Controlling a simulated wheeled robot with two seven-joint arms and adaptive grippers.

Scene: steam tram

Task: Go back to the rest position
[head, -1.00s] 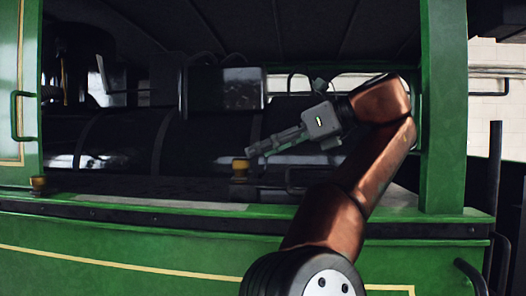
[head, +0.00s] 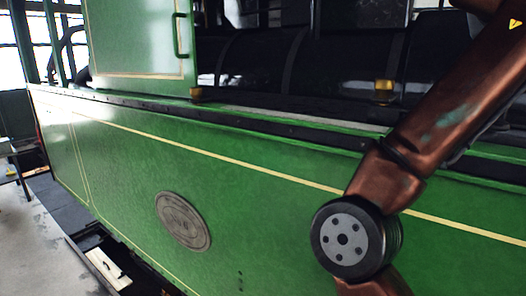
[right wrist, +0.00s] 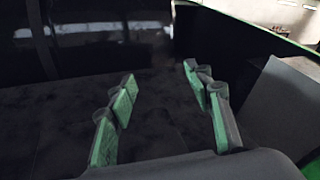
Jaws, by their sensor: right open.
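My right gripper (right wrist: 160,105) shows in the right wrist view with its two green-padded fingers spread apart and nothing between them. A dark surface lies beyond the fingers. In the head view my right arm crosses the right side in front of the green steam tram (head: 130,160), and its gripper is out of the frame. My left gripper is not in view.
Two brass-coloured fittings, one on the left (head: 196,93) and one on the right (head: 384,90), stand along the tram's ledge. An oval plate (head: 183,221) is on its green side. A green handle (head: 177,35) is on the upper panel. Open floor (head: 35,245) shows at the lower left.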

